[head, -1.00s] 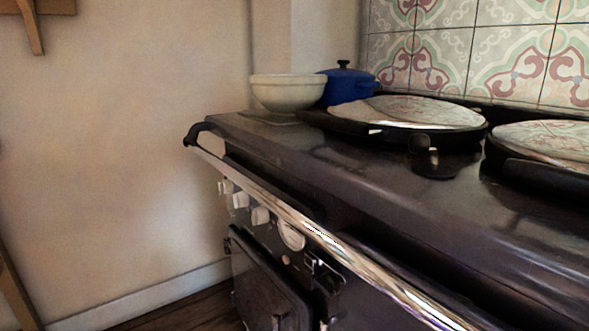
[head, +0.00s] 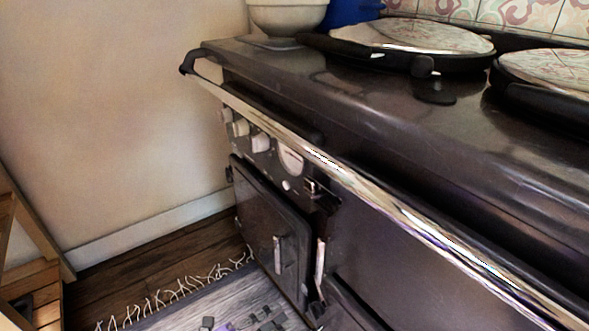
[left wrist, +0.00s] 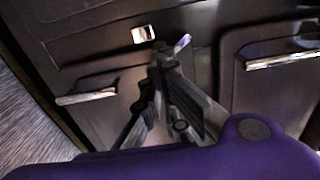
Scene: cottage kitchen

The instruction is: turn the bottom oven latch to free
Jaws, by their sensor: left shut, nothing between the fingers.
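The dark range cooker fills the right of the head view. Its left door (head: 265,225) is closed and has a silver upright latch handle (head: 278,255). A second silver handle (head: 320,262) stands right of that door, near a lower door partly cut off by the frame. My left gripper (left wrist: 163,48) is shut and empty in the left wrist view, its tips close to the cooker front. Silver handles show there to the left (left wrist: 85,97) and right (left wrist: 285,60). I cannot tell which is the bottom oven latch, nor whether the tips touch anything.
A chrome rail (head: 350,180) runs along the cooker's front edge above the doors. White knobs (head: 261,142) sit below it. A fringed rug (head: 190,310) lies on the floor, and a wooden piece of furniture (head: 30,275) stands at the left.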

